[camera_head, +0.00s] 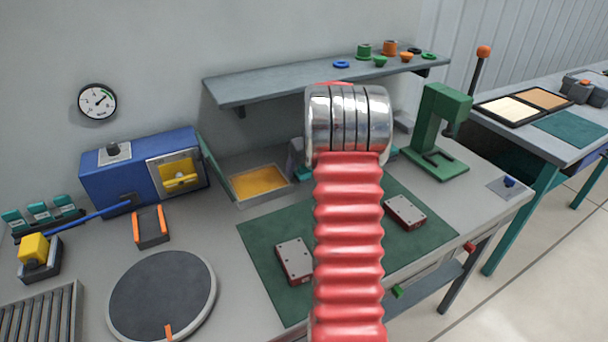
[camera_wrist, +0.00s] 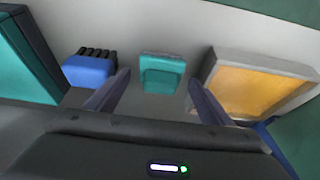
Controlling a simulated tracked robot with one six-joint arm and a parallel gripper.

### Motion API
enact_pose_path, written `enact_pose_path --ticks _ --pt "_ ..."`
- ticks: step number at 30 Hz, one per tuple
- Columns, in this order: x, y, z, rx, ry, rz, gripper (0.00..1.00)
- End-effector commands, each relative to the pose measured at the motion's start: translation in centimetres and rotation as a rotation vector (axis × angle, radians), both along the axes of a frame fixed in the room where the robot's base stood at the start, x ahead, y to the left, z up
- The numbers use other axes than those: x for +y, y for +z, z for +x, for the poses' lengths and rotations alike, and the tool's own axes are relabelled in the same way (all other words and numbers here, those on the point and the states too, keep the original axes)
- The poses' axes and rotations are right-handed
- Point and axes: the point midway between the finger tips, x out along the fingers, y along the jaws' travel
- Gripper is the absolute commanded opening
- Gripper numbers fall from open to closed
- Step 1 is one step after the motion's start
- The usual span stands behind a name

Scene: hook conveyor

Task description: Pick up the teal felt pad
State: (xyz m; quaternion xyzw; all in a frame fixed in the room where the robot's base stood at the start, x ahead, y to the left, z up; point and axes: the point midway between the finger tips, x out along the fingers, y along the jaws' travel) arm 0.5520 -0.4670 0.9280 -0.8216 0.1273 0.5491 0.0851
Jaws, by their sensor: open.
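The teal felt pad (camera_wrist: 162,80) shows in the wrist view as a small teal block with a paler upper edge, on the light grey bench. My gripper (camera_wrist: 159,77) is open and empty, with one finger to each side of the pad. There is a gap between the pad and each finger. In the head view my red arm and its metal wrist hide most of the gripper. A small teal edge (camera_head: 303,173) shows there just left of the arm and seems to be the pad.
A tray with a yellow-orange floor (camera_wrist: 255,84) stands right of the pad in the wrist view. A blue block with black prongs (camera_wrist: 90,70) and a large teal object (camera_wrist: 20,65) are to its left. In the head view a shelf (camera_head: 270,85) hangs behind, and a green press (camera_head: 440,135) stands right.

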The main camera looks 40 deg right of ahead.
Motion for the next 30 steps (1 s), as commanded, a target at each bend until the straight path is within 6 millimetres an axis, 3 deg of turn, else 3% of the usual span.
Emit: enact_pose_path --ticks 12,30 --pt "-0.03 0.04 -0.05 0.0 0.0 0.0 0.74" --pt "-0.03 0.03 -0.06 0.0 -0.001 0.0 0.32"
